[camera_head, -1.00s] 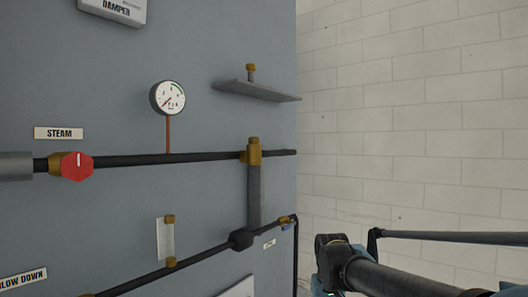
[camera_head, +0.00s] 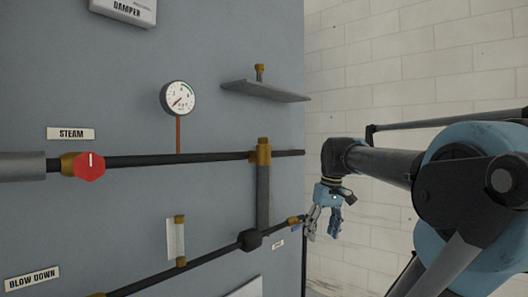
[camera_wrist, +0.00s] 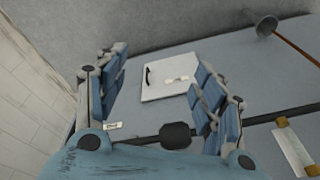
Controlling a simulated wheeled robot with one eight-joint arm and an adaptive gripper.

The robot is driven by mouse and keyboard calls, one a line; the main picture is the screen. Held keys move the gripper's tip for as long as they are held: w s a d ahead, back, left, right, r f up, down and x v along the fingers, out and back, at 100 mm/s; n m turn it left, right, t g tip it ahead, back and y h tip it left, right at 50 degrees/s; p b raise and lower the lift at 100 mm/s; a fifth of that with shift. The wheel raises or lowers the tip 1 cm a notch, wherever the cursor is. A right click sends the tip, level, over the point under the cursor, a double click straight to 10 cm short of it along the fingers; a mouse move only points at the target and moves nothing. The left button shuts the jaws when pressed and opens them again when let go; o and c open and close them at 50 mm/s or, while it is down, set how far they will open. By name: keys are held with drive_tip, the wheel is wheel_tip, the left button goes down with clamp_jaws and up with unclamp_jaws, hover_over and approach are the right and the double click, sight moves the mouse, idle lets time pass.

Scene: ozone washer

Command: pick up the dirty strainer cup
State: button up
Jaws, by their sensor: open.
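I cannot make out for certain which thing is the dirty strainer cup. A small brass-topped piece (camera_head: 260,72) stands upright on the grey shelf in the head view. A brass fitting (camera_head: 263,150) sits on the horizontal steam pipe, atop a grey vertical tube (camera_head: 263,200). My gripper (camera_head: 322,228) hangs open and empty in front of the panel's right edge, below and right of both pieces and touching neither. In the wrist view its blue fingers (camera_wrist: 160,64) are spread wide with nothing between them.
The shelf (camera_head: 275,94) juts from the blue-grey panel. A pressure gauge (camera_head: 178,98), a red valve knob (camera_head: 90,166) and a lower slanting pipe (camera_head: 200,262) are on the panel. A white plate (camera_wrist: 172,78) shows in the wrist view. The brick wall (camera_head: 400,60) is at right.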

drive_tip(key=w+a+r+n+g+y, duration=0.1)
drive_tip(key=w+a+r+n+y, duration=0.35)
drive_tip(key=r, duration=1.05)
drive_tip(key=w+a+r+n+g+h, duration=0.1)
drive_tip(key=w+r+n, duration=0.4)
drive_tip(key=w+r, duration=0.75)
drive_tip(key=w+a+r+n+y, duration=0.25)
drive_tip(key=w+r+n, duration=0.25)
drive_tip(key=r, duration=1.3)
drive_tip(key=shift+h, duration=0.5)
drive_tip(key=shift+s+a+x, duration=0.1)
drive_tip(key=shift+x, duration=4.45)
drive_tip(key=shift+s+a+x, duration=0.15)
drive_tip(key=shift+x, duration=4.4)
drive_tip(key=shift+r, duration=0.2)
drive_tip(key=shift+c, duration=0.6)
drive_tip(key=c, duration=1.1)
